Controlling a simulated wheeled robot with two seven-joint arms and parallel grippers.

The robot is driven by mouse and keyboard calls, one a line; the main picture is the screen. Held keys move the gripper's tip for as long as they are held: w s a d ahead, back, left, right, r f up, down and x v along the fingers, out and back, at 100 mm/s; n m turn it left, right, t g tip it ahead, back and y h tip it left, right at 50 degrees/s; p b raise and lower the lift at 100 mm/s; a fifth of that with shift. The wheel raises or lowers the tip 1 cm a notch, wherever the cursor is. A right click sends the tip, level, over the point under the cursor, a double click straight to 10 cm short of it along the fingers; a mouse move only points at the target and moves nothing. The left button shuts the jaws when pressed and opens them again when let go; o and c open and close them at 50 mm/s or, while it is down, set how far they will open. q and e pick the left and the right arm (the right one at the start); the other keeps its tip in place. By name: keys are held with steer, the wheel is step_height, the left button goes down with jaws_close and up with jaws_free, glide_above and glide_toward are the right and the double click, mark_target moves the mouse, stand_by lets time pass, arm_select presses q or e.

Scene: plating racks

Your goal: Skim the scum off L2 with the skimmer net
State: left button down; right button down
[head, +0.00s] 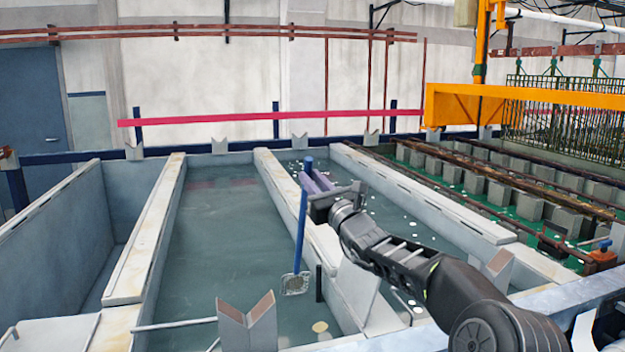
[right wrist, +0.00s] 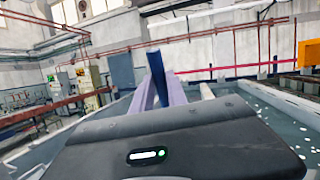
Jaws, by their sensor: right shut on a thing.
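The skimmer net has a blue handle (head: 301,230) and a small pale mesh head (head: 296,284). My right gripper (head: 316,182), with purple fingers, is shut on the upper handle, which stands nearly upright. In the right wrist view the handle (right wrist: 157,75) shows between the fingers. The mesh head hangs over the middle tank (head: 215,230); I cannot tell whether it touches the liquid. A pale yellowish round patch (head: 320,327) shows near that tank's front. White specks (head: 402,216) float in the tank to the right. No L2 label is readable. My left gripper is out of view.
A light wall (head: 285,190) divides the two liquid tanks. V-notched supports (head: 248,325) stand at the front edge. An empty-looking tank (head: 125,205) lies left. Green-liquid tanks with bars and an orange hoist beam (head: 520,93) with a hanging rack are at right.

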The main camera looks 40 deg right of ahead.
step_height(320, 180, down, 22)
steer(key=b, duration=1.2)
steer(key=shift+r, duration=0.2)
steer(key=shift+w+d, duration=0.1)
steer(key=shift+w, duration=0.05)
steer(key=shift+w+d, duration=0.25)
steer(key=shift+w, duration=0.5)
steer(key=shift+w+d, duration=0.25)
steer(key=shift+w, duration=0.5)
